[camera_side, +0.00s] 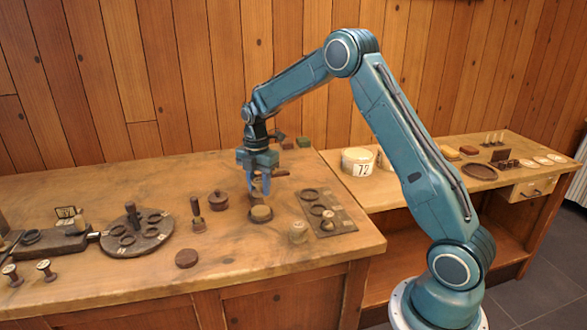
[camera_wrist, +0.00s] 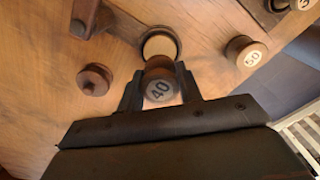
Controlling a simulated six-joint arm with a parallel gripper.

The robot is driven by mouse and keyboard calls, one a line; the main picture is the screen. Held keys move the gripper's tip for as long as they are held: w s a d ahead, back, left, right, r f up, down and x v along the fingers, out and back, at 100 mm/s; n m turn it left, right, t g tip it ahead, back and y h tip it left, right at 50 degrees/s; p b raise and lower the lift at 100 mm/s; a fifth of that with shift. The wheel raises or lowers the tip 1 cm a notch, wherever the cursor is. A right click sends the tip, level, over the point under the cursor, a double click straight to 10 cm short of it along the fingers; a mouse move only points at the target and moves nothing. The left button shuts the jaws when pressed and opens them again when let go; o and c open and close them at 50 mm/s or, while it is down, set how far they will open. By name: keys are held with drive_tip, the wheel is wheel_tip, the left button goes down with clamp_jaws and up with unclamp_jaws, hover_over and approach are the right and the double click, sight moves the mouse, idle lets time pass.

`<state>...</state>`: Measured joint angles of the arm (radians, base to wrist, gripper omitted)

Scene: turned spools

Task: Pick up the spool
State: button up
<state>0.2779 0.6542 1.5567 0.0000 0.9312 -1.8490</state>
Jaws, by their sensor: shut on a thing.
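In the side view my gripper (camera_side: 262,190) points down over this round piece (camera_side: 261,213). The held spool is hard to make out there, and I cannot tell whether it touches the piece below. Another spool, marked 50 (camera_wrist: 245,52), stands apart to the right.
A board with rings (camera_side: 327,212) lies to the right, with a pale-topped spool (camera_side: 298,232) before it. A lidded pot (camera_side: 218,200), a handled stamp (camera_side: 197,222) and a brown disc (camera_side: 187,258) are to the left. A round ringed tray (camera_side: 137,240) lies farther left. The front table edge is clear.

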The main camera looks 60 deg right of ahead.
wheel_tip(320, 180, up, 14)
drive_tip(key=shift+r, duration=0.25)
drive_tip(key=shift+d+f, duration=0.1)
idle(0.6)
hover_over(318, 211)
wheel_tip(318, 211, down, 13)
drive_tip(key=shift+f, duration=0.25)
drive_tip(key=shift+f, duration=3)
drive_tip(key=shift+f, duration=0.6)
idle(1.3)
